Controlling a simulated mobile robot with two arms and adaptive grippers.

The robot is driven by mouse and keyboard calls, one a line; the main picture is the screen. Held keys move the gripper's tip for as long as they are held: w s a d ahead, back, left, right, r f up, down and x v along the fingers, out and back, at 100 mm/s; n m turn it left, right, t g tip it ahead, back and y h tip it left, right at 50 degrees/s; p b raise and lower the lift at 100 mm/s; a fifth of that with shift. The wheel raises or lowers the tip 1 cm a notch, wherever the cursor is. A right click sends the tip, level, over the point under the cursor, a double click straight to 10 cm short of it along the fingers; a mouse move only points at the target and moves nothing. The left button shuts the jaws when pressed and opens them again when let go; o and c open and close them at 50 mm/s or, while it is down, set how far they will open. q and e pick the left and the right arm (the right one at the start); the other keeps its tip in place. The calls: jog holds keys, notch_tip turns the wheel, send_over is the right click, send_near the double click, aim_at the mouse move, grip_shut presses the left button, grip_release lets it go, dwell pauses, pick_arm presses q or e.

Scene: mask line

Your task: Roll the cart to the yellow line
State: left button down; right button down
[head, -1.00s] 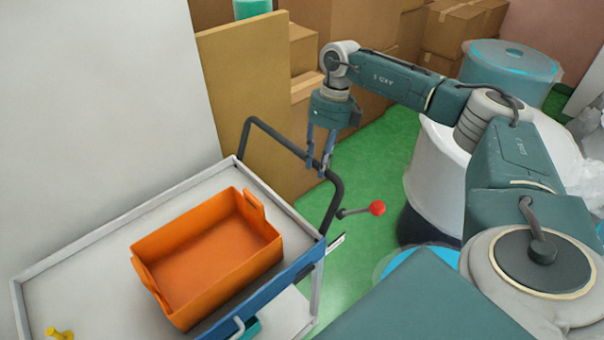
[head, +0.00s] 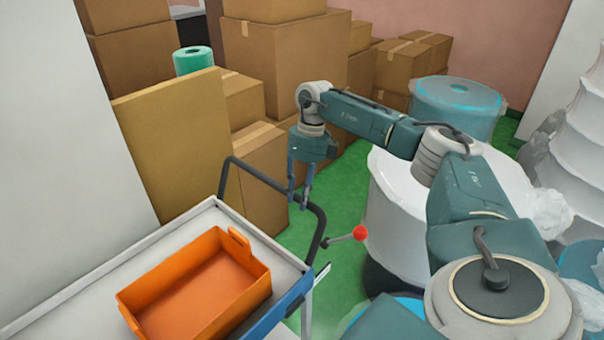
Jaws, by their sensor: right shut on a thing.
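The cart (head: 190,222) has a grey top, a blue front edge and a dark tubular push handle (head: 243,172) at its right end. My right gripper (head: 300,198) is shut on the handle's bar, near the bend on its right side. An orange bin (head: 200,290) stands empty on the cart top. A lever with a red ball knob (head: 360,233) sticks out to the right below the handle. The yellow line is not in view. My left gripper is not in view.
A tan panel (head: 175,140) and stacked cardboard boxes (head: 285,65) stand behind the cart. A white drum (head: 400,200) and a blue wrapped roll (head: 458,105) are to the right. Green floor (head: 345,195) shows between the boxes and the drum.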

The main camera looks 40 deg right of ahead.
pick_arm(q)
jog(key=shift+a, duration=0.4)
pick_arm(e)
jog(key=c, duration=1.4)
grip_release()
jog(key=shift+a, duration=0.1)
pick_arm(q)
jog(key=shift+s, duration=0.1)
pick_arm(e)
jog(key=shift+o, duration=0.2)
jog(key=shift+r, duration=0.2)
jog(key=shift+w+d+r, duration=0.1)
jog(key=shift+d+r, duration=0.1)
jog(key=shift+r, duration=0.15)
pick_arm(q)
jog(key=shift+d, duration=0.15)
pick_arm(e)
notch_tip(320, 180, up, 11)
jog(key=d, duration=0.2)
jog(key=shift+f, duration=0.15)
